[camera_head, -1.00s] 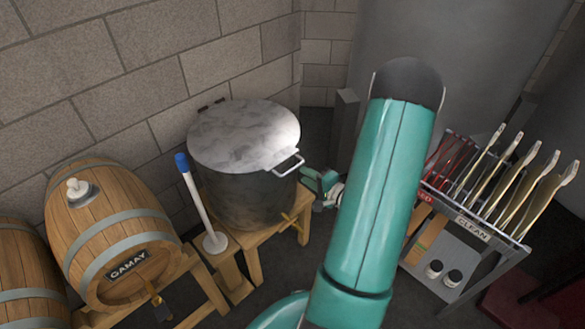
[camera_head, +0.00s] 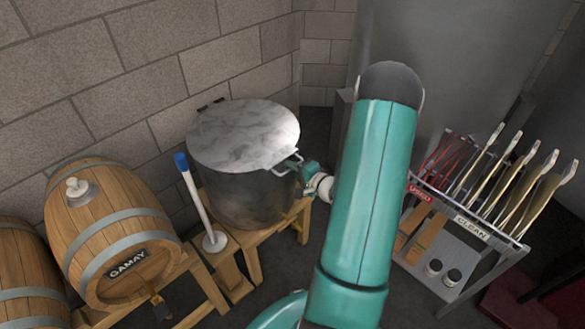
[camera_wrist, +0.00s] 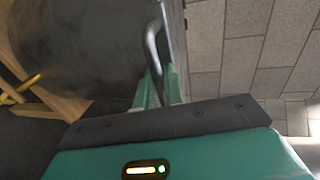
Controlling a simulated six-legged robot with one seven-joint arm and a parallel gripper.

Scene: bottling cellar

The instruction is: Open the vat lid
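The vat (camera_head: 245,195) is a dark metal pot on a wooden stand, left of my arm in the head view. Its round, marbled grey lid (camera_head: 240,132) lies flat and closed, with dark hinges (camera_head: 211,104) at the back left. The lid's metal handle (camera_head: 283,169) sticks out at the front right. My gripper (camera_head: 302,166) is at this handle. In the wrist view my teal fingers (camera_wrist: 159,90) lie close on either side of the handle (camera_wrist: 153,50). Whether they press on it I cannot tell. My arm hides part of the area right of the vat.
A blue-topped white rod (camera_head: 196,200) stands left of the vat. A barrel marked GAMAY (camera_head: 115,225) rests on a wooden cradle further left. A rack marked CLEAN (camera_head: 472,228) with several paddles stands right. A brick wall (camera_head: 130,60) is behind the vat.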

